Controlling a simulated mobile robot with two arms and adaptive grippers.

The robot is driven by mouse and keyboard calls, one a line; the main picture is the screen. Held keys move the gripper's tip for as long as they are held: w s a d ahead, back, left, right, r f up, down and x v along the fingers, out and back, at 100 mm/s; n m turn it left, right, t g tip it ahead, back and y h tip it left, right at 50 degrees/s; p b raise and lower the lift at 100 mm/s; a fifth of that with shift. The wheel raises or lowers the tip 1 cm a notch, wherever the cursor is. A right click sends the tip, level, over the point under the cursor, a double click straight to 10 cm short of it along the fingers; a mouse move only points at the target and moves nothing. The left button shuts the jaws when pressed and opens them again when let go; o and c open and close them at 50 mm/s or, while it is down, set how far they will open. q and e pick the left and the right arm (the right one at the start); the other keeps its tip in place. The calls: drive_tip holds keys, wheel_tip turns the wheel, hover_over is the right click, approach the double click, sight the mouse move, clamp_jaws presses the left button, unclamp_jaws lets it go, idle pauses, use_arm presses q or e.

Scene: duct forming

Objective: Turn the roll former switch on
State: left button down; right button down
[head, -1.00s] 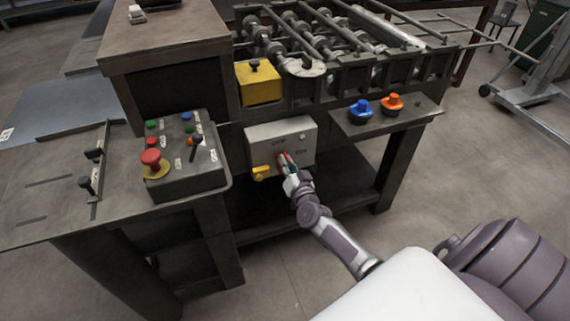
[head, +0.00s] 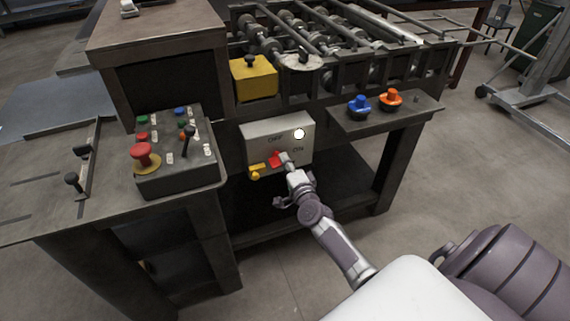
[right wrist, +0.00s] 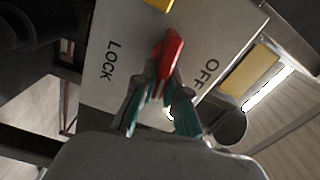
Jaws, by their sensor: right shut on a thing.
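The roll former switch is a red handle (head: 275,159) on the front of a light grey box (head: 256,142) under the machine. The box bears OFF and ON labels and a round lamp (head: 299,134), which glows white. My right gripper (head: 284,160) is at the box, with its fingers against the handle. In the right wrist view the red handle (right wrist: 167,57) stands between the teal-padded fingers of my right gripper (right wrist: 163,88), which are shut on it. LOCK and OFF are readable there; ON is hidden. My left gripper is out of view.
A yellow tab (head: 256,171) sits at the box's lower left. A control panel (head: 180,182) with a red mushroom button (head: 145,154) stands at left. Blue (head: 359,105) and orange (head: 391,98) knobs sit on the shelf at right.

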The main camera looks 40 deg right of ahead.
drive_tip(key=shift+f+m+b, duration=0.25)
drive_tip(key=shift+m+b, duration=0.1)
drive_tip(key=shift+m, duration=0.65)
drive_tip(key=c, duration=1.2)
unclamp_jaws()
drive_tip(key=shift+s, duration=0.1)
drive_tip(key=v, duration=1.2)
